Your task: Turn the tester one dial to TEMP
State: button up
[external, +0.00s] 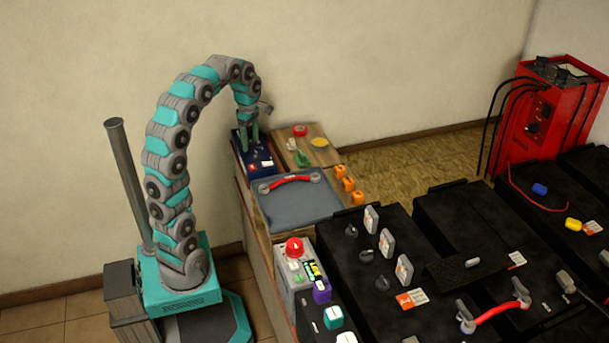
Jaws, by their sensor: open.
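My gripper (248,138) is open, with its fingers pointing down over a dark blue box (261,166) at the far left end of the bench. The box has small white and red marks on its face. It looks like a tester, but I cannot read a label or tell whether it is tester one. Its dial is not clear, partly hidden by my fingers, and I cannot tell whether they touch it. A grey box (284,273) with a red knob (294,247) stands nearer on the bench. No TEMP mark is readable.
A wooden board (320,157) with small items lies behind, and orange blocks (348,184) stand beside the tray. Large black batteries (372,288) fill the right. A red charger (548,120) stands at the back right.

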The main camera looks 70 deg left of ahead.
grip_shut()
dwell(0.7)
